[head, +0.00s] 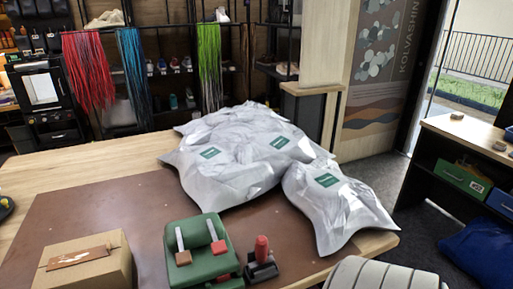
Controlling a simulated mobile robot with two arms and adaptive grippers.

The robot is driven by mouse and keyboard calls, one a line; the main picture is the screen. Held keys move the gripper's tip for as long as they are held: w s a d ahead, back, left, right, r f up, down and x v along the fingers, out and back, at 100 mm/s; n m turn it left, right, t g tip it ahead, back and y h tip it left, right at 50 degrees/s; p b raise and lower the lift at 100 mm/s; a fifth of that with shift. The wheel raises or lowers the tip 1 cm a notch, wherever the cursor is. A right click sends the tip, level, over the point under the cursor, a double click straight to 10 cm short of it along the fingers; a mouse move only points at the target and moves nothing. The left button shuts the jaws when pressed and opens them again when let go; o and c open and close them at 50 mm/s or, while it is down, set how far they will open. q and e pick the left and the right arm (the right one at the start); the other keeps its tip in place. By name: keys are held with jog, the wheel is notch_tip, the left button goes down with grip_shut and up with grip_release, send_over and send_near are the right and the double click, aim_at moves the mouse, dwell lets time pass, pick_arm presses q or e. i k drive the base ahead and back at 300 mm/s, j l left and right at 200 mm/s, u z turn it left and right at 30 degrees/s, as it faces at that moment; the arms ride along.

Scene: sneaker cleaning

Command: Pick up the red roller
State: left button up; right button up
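A red upright piece (262,248), rounded at the top, stands on a small black base near the front edge of the table; it may be the red roller, but I cannot tell for sure. Beside it on the left is a green holder (203,246) with light-handled brushes that have reddish-brown heads. Some red also shows low on the holder, cut by the bottom edge of the picture. Neither of my grippers is in view.
Large grey-white bags (235,150) with green labels cover the back and right of the table. A cardboard box (88,262) sits at front left on the brown mat (120,212). A striped pale rounded object (385,275) is at bottom right. The mat's middle is clear.

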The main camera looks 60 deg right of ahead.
aim_at(263, 261)
jog(key=z, duration=0.4)
jog(key=l+z, duration=0.15)
jog(key=z, duration=0.65)
jog(key=l+z, duration=0.1)
jog(key=z, duration=0.3)
jog(key=k+z, duration=0.6)
jog(key=k+j, duration=0.05)
